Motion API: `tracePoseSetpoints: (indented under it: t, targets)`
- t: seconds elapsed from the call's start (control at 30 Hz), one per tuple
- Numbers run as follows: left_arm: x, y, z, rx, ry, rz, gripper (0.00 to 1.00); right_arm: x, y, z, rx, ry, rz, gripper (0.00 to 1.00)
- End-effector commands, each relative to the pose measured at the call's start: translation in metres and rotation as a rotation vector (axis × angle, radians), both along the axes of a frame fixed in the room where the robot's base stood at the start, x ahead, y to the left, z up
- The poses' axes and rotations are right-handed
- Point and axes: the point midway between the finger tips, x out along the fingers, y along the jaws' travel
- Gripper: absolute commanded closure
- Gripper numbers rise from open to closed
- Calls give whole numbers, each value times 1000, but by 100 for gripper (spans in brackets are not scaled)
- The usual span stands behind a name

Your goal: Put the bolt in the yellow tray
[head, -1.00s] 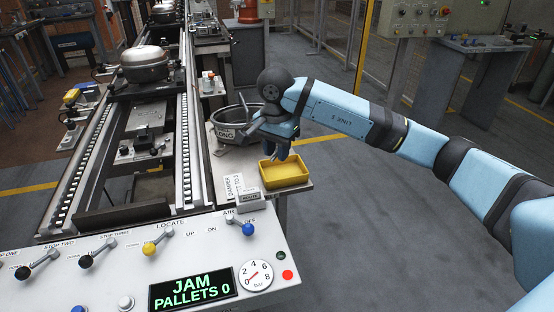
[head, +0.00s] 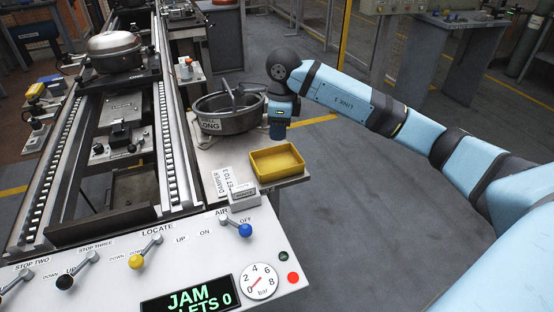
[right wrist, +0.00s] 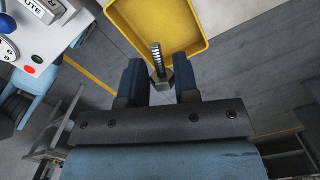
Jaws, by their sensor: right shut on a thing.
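The yellow tray (head: 277,163) sits on the small side table to the right of the conveyor. It also shows at the top of the right wrist view (right wrist: 205,44), and the part in view there is empty. My right gripper (head: 279,131) is just behind the tray in the head view. In the right wrist view the right gripper (right wrist: 159,82) is shut on the bolt (right wrist: 157,59), holding it between its fingertips. The bolt is dark and threaded, and its threaded end points toward the tray. The bolt cannot be made out in the head view. My left gripper is not in view.
A round grey pan labelled LONG (head: 228,112) stands behind the tray. The control panel (head: 190,255) with levers and gauge is in front. The conveyor (head: 120,150) runs along the left. Open floor lies right.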

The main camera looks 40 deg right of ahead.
Motion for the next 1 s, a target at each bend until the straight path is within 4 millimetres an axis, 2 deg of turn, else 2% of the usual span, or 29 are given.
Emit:
tracePoseSetpoints:
  t: [0.03, 0.13, 0.43, 0.63, 1.0]
  targets:
    - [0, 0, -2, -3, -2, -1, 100, -1, 1, -17, 1, 5, -1, 95]
    - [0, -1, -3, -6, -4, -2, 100, -1, 1, -37, 2, 2, 1, 95]
    - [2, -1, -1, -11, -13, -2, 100, 0, 1, -62, 1, 0, 1, 95]
    - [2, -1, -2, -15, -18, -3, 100, 0, 1, -92, 2, 1, 2, 95]
    - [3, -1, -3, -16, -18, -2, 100, 0, 0, -99, 0, 0, 2, 95]
